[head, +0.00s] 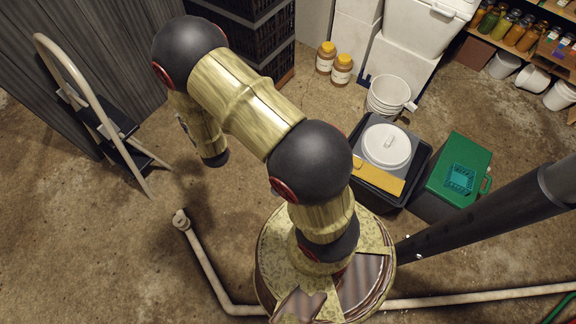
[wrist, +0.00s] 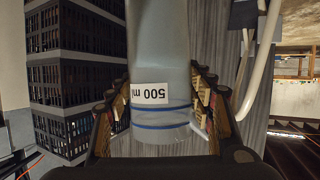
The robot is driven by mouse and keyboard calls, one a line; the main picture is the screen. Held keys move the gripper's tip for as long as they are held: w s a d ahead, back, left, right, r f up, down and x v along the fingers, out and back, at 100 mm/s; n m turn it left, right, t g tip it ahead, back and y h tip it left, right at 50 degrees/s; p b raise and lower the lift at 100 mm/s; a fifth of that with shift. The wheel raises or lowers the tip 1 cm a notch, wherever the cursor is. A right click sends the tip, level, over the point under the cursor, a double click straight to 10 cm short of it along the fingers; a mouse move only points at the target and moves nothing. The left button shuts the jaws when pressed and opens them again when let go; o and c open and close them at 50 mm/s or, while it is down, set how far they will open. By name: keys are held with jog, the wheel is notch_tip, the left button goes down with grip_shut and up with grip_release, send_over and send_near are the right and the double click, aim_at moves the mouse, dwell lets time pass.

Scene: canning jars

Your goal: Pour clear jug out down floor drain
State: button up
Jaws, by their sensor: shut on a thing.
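In the wrist view, a pale, see-through jug (wrist: 163,65) stands between the fingers of my gripper (wrist: 160,88). The jug has a white "500 ml" label, upside down in the picture, and blue bands near its lower end there. My gripper is shut on it from both sides. The jug's mouth and any contents cannot be made out. In the head view my arm reaches up and left and its end hangs above bare floor; the fingers and jug cannot be made out there. I see no floor drain in either view.
A pale pipe (head: 205,262) runs along the floor, its open end left of my base. A step ladder (head: 88,110) stands at the left wall. Dark stacked crates (head: 250,45), two amber jars (head: 341,70), white buckets (head: 390,93) and a green box (head: 455,165) surround the concrete floor.

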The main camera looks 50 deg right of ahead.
jog(key=s+d+f+m+g+h+b, duration=0.1)
jog(key=d+f+m+g+h, duration=0.15)
jog(key=d+f, duration=0.45)
jog(key=s+d+f+m+g+h+b, duration=0.1)
jog(key=d+f+m+h, duration=0.2)
jog(key=f, duration=0.8)
jog(key=s+d+f+m+g+h+b, duration=0.1)
jog(key=s+d+f+g+h, duration=0.1)
jog(key=d+f, duration=0.55)
jog(key=s+d+f+m+g+h+b, duration=0.1)
jog(key=s+d+f+m+g, duration=0.1)
jog(key=s+f, duration=0.9)
jog(key=s+d+f+m+g+h+b, duration=0.1)
jog(key=s+f+m+g, duration=0.3)
jog(key=s+f, duration=0.8)
notch_tip(320, 180, down, 2)
jog(key=shift+d+f+g+b, duration=0.25)
jog(key=shift+d+g+b, duration=0.25)
jog(key=shift+g, duration=0.65)
jog(key=shift+d+h, duration=0.1)
jog(key=shift+h, duration=0.15)
jog(key=shift+a, duration=0.35)
